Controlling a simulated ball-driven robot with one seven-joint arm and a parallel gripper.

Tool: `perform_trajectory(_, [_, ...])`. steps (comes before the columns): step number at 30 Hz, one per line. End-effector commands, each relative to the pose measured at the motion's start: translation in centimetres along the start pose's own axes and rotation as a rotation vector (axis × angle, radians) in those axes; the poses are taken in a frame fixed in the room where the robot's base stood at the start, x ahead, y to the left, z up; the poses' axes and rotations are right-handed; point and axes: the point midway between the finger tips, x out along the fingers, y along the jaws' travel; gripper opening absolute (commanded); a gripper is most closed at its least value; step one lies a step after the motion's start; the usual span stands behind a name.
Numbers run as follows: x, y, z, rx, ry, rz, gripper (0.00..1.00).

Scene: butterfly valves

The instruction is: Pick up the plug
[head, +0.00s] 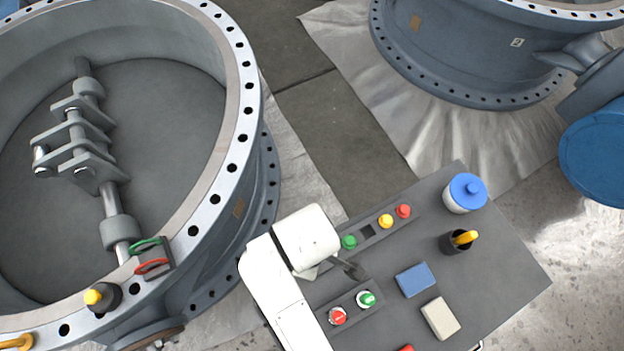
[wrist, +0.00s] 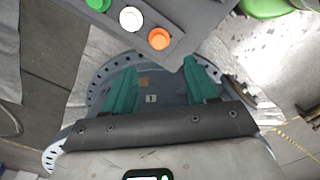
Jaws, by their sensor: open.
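No object is clearly recognisable as the plug. One candidate is a black cylinder with a yellow handle-like top (head: 460,241), standing on the right part of the grey table in the head view. Another black piece with a yellow end (head: 101,297) sits on the left valve's rim. My gripper (head: 352,269) is over the table's left part, left of the first candidate and apart from it. In the wrist view my gripper (wrist: 160,66) shows two green fingers spread apart with nothing between them. Neither candidate is recognisable in the wrist view.
The grey table (head: 505,285) carries a blue-lidded white jar (head: 465,193), a blue block (head: 415,280), a beige block (head: 440,318) and button strips (head: 368,232). A large valve (head: 240,120) stands left and another valve (head: 470,60) at the back right. Several buttons (wrist: 131,19) show in the wrist view.

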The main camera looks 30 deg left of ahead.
Motion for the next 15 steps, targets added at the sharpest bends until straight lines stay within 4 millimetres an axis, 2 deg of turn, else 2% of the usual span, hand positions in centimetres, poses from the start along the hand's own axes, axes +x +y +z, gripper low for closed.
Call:
perform_trajectory(6, [3.4, -0.1, 0.2, 0.002, -0.003, -0.003, 0.57])
perform_trajectory(15, [5.7, 0.0, 0.2, 0.003, -0.003, -0.003, 0.57])
